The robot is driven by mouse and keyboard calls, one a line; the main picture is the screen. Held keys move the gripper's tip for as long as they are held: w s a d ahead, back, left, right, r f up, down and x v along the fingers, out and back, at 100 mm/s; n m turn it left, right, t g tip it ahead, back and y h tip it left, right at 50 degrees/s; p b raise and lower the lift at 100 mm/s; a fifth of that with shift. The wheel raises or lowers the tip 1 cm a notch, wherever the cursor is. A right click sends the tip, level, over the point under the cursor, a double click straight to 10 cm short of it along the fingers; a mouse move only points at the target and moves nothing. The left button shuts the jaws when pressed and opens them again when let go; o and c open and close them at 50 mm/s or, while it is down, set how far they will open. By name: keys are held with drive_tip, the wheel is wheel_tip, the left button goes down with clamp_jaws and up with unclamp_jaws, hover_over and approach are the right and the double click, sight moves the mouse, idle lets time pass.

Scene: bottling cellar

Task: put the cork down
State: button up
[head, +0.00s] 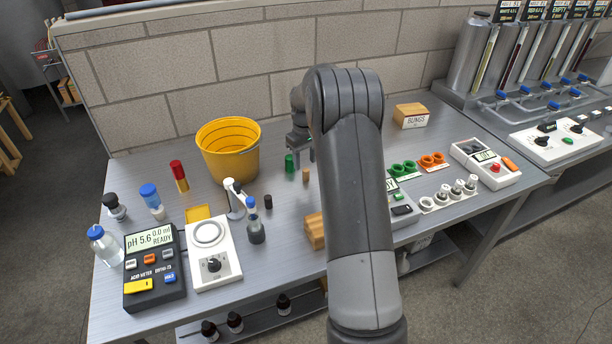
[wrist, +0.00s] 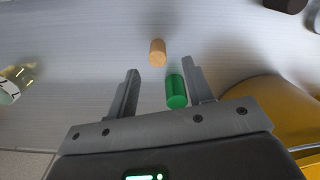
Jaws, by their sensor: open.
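The tan cork (head: 305,174) stands on the grey steel bench top (head: 283,210). In the wrist view the cork (wrist: 157,53) is just beyond my fingertips, near the middle of the gap. My gripper (head: 301,152) is open and holds nothing. In the wrist view its two fingers (wrist: 160,68) are spread wide apart. A green cylinder (head: 290,163) stands beside the cork; in the wrist view it (wrist: 176,91) shows between the fingers, near the right one. I cannot tell how high the fingers are above the bench.
A yellow bucket (head: 228,152) stands left of my gripper; its side also shows in the wrist view (wrist: 262,98). A small dark cylinder (head: 268,201) and a wooden block (head: 315,231) are nearby. A BUNGS box (head: 411,116) is behind to the right. Instruments fill the bench's left front.

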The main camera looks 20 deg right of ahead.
sight(306, 170)
drive_tip(key=shift+d+f, duration=0.15)
drive_tip(key=shift+f, duration=2.65)
clamp_jaws()
